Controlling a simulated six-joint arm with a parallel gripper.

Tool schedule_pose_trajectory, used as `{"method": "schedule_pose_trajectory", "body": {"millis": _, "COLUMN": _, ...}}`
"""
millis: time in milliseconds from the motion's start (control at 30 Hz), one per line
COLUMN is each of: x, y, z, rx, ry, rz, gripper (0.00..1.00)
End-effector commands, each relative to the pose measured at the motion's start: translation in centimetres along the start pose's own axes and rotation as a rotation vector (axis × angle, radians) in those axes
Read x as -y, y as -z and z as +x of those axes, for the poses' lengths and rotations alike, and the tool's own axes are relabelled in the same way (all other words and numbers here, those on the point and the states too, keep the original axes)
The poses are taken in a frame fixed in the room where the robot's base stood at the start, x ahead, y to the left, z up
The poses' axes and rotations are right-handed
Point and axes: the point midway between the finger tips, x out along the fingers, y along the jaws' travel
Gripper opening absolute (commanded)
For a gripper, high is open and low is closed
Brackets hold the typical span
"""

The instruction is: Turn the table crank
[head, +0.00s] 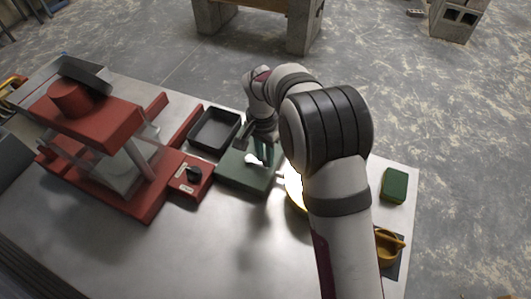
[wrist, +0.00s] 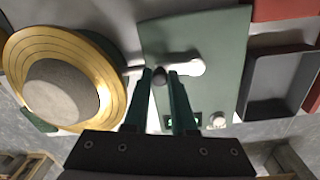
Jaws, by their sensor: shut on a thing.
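The table crank is a white arm (wrist: 186,66) lying on the flat face of a green box (wrist: 215,40), with a dark knob (wrist: 160,77) at its end. My gripper (wrist: 161,73) has its two dark green fingers shut on that knob. In the head view, my gripper (head: 264,154) is over the green box (head: 238,178), and a bit of the white crank (head: 252,160) shows beside the fingers. A gold round table (wrist: 82,60) with a grey lump (wrist: 62,90) stands beside the box. In the head view my arm hides most of it.
A black tray (head: 215,143) lies beside the green box. A red switch box (head: 190,187) and a red press-like machine (head: 92,125) stand to the left. A green block (head: 394,185) and a yellow cup (head: 387,247) are at the right. The front of the metal bench (head: 235,250) is clear.

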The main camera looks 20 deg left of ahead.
Motion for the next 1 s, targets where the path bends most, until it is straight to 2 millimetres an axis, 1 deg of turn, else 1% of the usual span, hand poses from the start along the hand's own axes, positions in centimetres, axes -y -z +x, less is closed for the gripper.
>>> {"method": "schedule_pose_trajectory", "body": {"millis": 400, "x": -0.1, "y": 0.0, "z": 0.0, "rx": 0.001, "ry": -0.002, "rz": 0.004, "gripper": 0.00}}
{"method": "schedule_pose_trajectory", "body": {"millis": 433, "x": -0.1, "y": 0.0, "z": 0.0, "rx": 0.001, "ry": -0.002, "rz": 0.004, "gripper": 0.30}}
{"method": "schedule_pose_trajectory", "body": {"millis": 567, "x": 0.0, "y": 0.0, "z": 0.0, "rx": 0.001, "ry": -0.001, "rz": 0.004, "gripper": 0.53}}
{"method": "schedule_pose_trajectory", "body": {"millis": 600, "x": 0.0, "y": 0.0, "z": 0.0, "rx": 0.001, "ry": -0.001, "rz": 0.004, "gripper": 0.55}}
{"method": "schedule_pose_trajectory", "body": {"millis": 867, "x": 0.0, "y": 0.0, "z": -0.1, "rx": 0.000, "ry": 0.000, "rz": 0.003, "gripper": 0.55}}
{"method": "schedule_pose_trajectory", "body": {"millis": 967, "x": 0.1, "y": 0.0, "z": -1.2, "rx": -0.002, "ry": 0.001, "rz": 0.003, "gripper": 0.55}}
{"method": "schedule_pose_trajectory", "body": {"millis": 1000, "x": 0.1, "y": 0.1, "z": -2.1, "rx": -0.003, "ry": 0.003, "rz": 0.002, "gripper": 0.55}}
